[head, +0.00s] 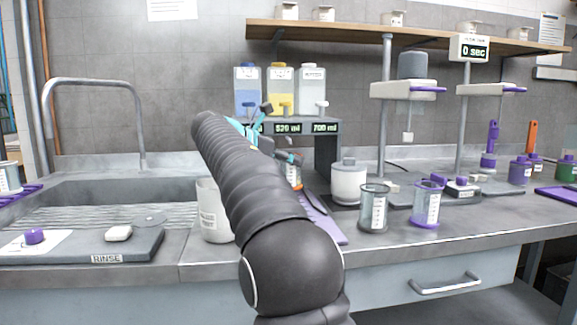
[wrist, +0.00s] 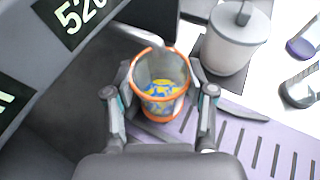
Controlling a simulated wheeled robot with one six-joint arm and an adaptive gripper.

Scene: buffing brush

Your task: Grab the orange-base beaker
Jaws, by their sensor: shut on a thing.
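The orange-base beaker (wrist: 160,104) is a clear cup with an orange rim and an orange base, with blue and yellow inside, in the middle of the wrist view. My gripper (wrist: 161,98) is shut on it, with one finger on each side. The beaker looks upright, above or at the edge of a purple slotted rack. I cannot tell whether it touches the surface. In the head view the beaker (head: 294,174) shows only partly behind my arm.
A white lidded pot (head: 348,184) stands right of the beaker. A grey-base beaker (head: 374,210) and a purple-base beaker (head: 427,206) stand further right. Dispensers with displays (head: 288,128) stand behind. A white container (head: 212,212) stands left, near the sink (head: 75,200).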

